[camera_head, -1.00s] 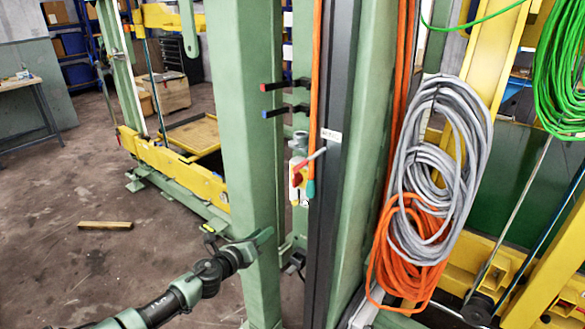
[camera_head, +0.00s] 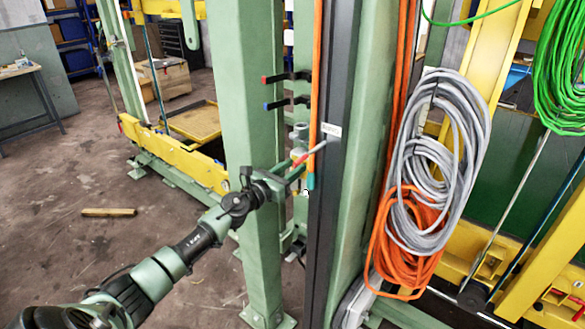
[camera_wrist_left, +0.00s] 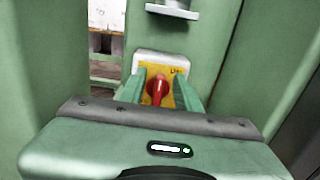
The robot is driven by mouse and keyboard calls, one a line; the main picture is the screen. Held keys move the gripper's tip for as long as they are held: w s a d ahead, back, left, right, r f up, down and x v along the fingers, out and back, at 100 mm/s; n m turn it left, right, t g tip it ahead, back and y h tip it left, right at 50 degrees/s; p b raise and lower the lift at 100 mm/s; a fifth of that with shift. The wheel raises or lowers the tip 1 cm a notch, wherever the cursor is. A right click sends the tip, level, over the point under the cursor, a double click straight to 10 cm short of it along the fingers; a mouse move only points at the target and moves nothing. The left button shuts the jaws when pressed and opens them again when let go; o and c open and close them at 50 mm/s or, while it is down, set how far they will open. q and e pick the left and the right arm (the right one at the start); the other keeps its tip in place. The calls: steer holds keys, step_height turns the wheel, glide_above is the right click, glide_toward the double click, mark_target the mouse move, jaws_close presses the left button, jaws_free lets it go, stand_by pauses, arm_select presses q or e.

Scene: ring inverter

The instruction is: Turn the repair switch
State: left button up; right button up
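The repair switch is a red rotary knob (camera_wrist_left: 157,89) on a yellow plate with a pale housing, in the middle of the left wrist view. My left gripper (camera_wrist_left: 160,93) is open, with one green finger on each side of the knob; whether they touch it I cannot tell. In the head view my left gripper (camera_head: 289,172) reaches past the green column to the switch and covers most of it. A little of the yellow plate (camera_head: 296,187) shows there below the fingers. My right gripper is not in view.
A thick green column (camera_head: 248,90) stands just left of the switch. A dark vertical rail (camera_head: 328,215) with an orange cable stands to its right. Two dark brackets with red and blue tips (camera_head: 287,77) are above. Coiled grey cable (camera_head: 440,150) hangs further right.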

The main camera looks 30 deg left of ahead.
arm_select(q)
jaws_close()
steer(key=shift+n, duration=0.5)
steer(key=n, duration=0.5)
steer(key=a+f+n, duration=0.1)
steer(key=n, duration=0.5)
steer(key=f+n+p, duration=0.1)
steer(key=n, duration=0.4)
steer(key=shift+w+a+n, duration=0.1)
steer(key=shift+a+n, duration=0.3)
steer(key=shift+n, duration=0.3)
